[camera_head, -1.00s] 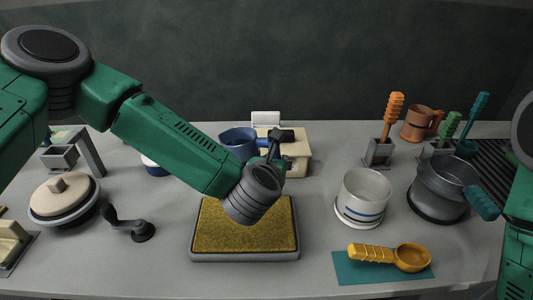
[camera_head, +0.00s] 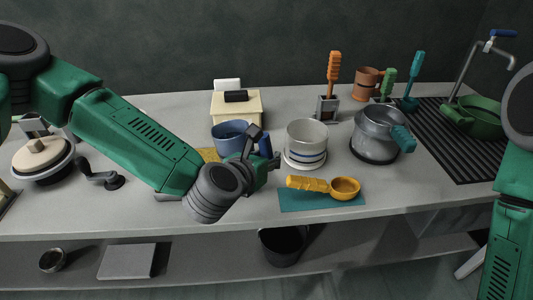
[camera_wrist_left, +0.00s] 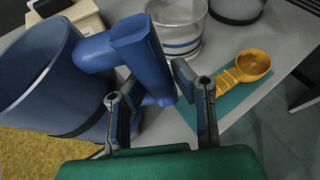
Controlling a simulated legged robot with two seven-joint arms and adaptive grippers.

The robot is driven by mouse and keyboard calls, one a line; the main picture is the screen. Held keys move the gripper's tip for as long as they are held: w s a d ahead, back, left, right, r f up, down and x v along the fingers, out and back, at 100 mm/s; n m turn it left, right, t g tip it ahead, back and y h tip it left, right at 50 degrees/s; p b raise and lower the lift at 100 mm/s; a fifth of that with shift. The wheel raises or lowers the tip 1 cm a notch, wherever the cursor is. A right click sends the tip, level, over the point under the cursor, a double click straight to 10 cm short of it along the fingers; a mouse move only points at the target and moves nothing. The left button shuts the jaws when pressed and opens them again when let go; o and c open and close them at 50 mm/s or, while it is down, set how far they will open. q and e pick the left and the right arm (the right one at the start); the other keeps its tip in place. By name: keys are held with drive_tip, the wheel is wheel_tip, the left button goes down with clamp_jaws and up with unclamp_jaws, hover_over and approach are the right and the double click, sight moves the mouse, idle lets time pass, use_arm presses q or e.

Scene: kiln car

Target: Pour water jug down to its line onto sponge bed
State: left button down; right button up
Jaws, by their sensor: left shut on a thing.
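The blue jug (camera_head: 229,134) hangs near the sponge bed (camera_head: 208,154), overlapping its back part in the head view. It looks roughly upright; I cannot see water or a line in it. My left gripper (camera_head: 262,150) is shut on the jug's handle, at the jug's right side. In the left wrist view the handle (camera_wrist_left: 140,55) lies between the fingers (camera_wrist_left: 157,88), and the jug body (camera_wrist_left: 40,80) is at left above the yellow sponge (camera_wrist_left: 40,155). My arm hides most of the bed in the head view. My right gripper is out of view.
A white blue-striped pot (camera_head: 306,140) stands close right of the gripper. A yellow scoop (camera_head: 325,186) lies on a teal mat (camera_head: 300,203) in front. A cream box (camera_head: 235,108) stands behind the jug. A grey pot (camera_head: 380,135) is farther right.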

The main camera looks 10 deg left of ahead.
use_arm(q)
drive_tip(key=shift+f+b, duration=0.55)
drive_tip(key=shift+f, duration=0.4)
drive_tip(key=shift+r+n+h+p, duration=0.3)
drive_tip(key=shift+r+n+p, duration=0.15)
drive_tip(key=shift+r, duration=0.45)
wheel_tip(320, 180, up, 2)
drive_tip(key=shift+r+n+h, duration=0.25)
drive_tip(key=shift+n+h, duration=0.25)
drive_tip(key=shift+n, duration=0.05)
drive_tip(key=shift+f, duration=0.15)
drive_tip(key=shift+s+d+f+b, duration=0.1)
drive_tip(key=shift+s+f+b, duration=0.15)
drive_tip(key=shift+f+b, duration=0.5)
drive_tip(key=shift+w+r, duration=0.1)
drive_tip(key=shift+r, duration=0.15)
drive_tip(key=shift+a+r+n+h+b, duration=0.2)
drive_tip(key=shift+r+n+h+b, duration=0.35)
drive_tip(key=shift+n+b, duration=0.3)
drive_tip(key=shift+r, duration=0.2)
